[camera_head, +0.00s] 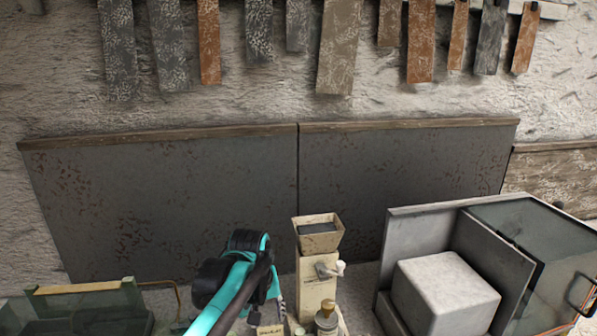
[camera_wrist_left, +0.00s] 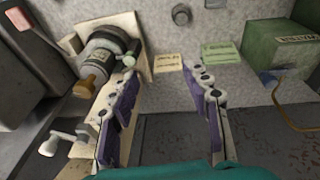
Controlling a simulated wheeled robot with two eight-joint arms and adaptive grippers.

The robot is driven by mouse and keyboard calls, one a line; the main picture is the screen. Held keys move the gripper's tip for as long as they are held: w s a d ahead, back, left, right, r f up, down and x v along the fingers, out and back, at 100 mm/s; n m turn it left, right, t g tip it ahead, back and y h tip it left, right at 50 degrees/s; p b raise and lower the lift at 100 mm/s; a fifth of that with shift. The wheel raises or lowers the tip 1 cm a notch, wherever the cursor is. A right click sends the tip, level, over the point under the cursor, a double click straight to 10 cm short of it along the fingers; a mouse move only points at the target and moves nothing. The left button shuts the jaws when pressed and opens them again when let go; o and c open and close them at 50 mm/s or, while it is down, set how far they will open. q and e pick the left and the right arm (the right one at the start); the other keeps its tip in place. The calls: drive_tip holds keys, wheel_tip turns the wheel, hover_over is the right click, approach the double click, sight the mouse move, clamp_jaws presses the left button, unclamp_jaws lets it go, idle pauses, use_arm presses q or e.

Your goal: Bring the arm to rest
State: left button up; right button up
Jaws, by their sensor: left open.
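My left gripper (camera_wrist_left: 163,72) is open in the left wrist view, its two purple-and-white fingers spread with nothing between them. In the head view my teal and black left arm rises at the bottom centre, and the gripper (camera_head: 274,303) is partly hidden behind it, just left of a beige hopper machine (camera_head: 317,275). The same machine (camera_wrist_left: 103,90) shows in the wrist view beside the left finger, with a white crank handle (camera_wrist_left: 62,140). I cannot tell whether the finger touches it. My right gripper is not in view.
A metal case with a clear front (camera_head: 548,250) and a pale block (camera_head: 445,292) stand at the right. A green box (camera_wrist_left: 282,52) stands left of the arm in the head view. Small paper labels (camera_wrist_left: 168,62) lie past the fingertips. Dark panels (camera_head: 170,200) line the wall.

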use_arm(q)
drive_tip(key=s+a+f+m+t+b, duration=0.1)
drive_tip(key=s+a+f, duration=0.3)
drive_tip(key=s, duration=0.5)
drive_tip(key=s+a+f+m+t+b, duration=0.1)
drive_tip(key=s+a+f, duration=0.4)
drive_tip(key=s, duration=0.5)
drive_tip(key=a+t+b, duration=0.1)
drive_tip(key=t, duration=0.1)
drive_tip(key=shift+f+m+t+y, duration=0.2)
drive_tip(key=shift+m+t+y, duration=0.1)
drive_tip(key=shift+m, duration=0.1)
